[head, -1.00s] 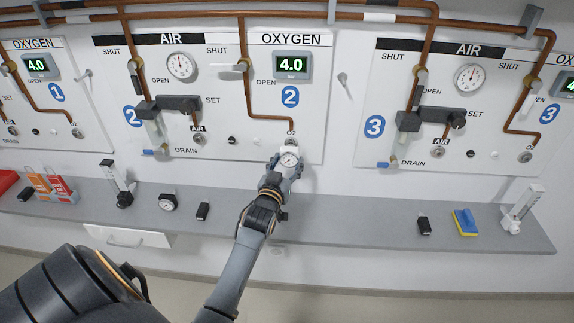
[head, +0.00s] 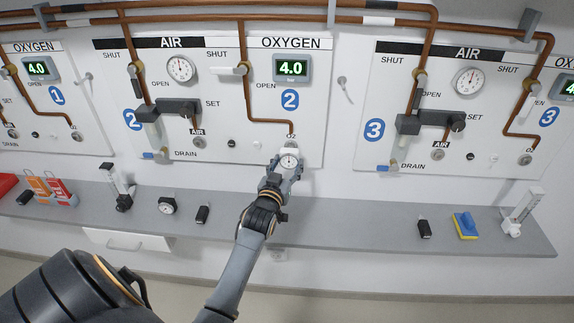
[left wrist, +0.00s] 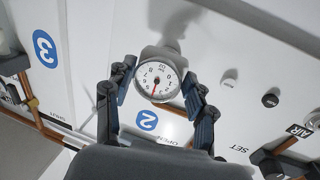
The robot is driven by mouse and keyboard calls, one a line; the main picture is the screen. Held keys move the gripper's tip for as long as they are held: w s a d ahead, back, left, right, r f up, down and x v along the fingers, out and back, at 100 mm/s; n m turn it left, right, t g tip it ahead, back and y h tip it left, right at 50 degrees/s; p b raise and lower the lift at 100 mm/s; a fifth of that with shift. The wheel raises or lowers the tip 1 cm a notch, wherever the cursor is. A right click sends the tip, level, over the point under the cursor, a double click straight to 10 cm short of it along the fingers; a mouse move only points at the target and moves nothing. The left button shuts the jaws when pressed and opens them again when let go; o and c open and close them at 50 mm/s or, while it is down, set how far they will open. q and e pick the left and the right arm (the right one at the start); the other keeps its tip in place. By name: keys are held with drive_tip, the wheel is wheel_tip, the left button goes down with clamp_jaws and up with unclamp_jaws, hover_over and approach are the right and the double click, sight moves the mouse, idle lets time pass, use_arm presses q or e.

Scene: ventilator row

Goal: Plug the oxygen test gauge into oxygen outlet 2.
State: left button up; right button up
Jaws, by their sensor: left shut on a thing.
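The oxygen test gauge (head: 289,162), a small round white dial in a grey body, is at oxygen outlet 2, just under the O2 label of panel 2. My left gripper (head: 282,172) is shut on the gauge from below. In the left wrist view the dial (left wrist: 157,78) sits between the two fingers of the left gripper (left wrist: 156,84), facing the camera. The gauge covers most of the outlet, and I cannot tell whether its plug is seated. My right gripper is not in view.
The grey shelf (head: 350,222) runs below the panels. On it are another round gauge (head: 167,205), flowmeters (head: 118,187) (head: 520,212), black blocks (head: 203,214) and a blue-yellow sponge (head: 465,224). The oxygen 2 display (head: 291,68) reads 4.0.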

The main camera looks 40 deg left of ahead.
use_arm(q)
drive_tip(key=o, duration=1.6)
drive_tip(key=shift+o, duration=0.2)
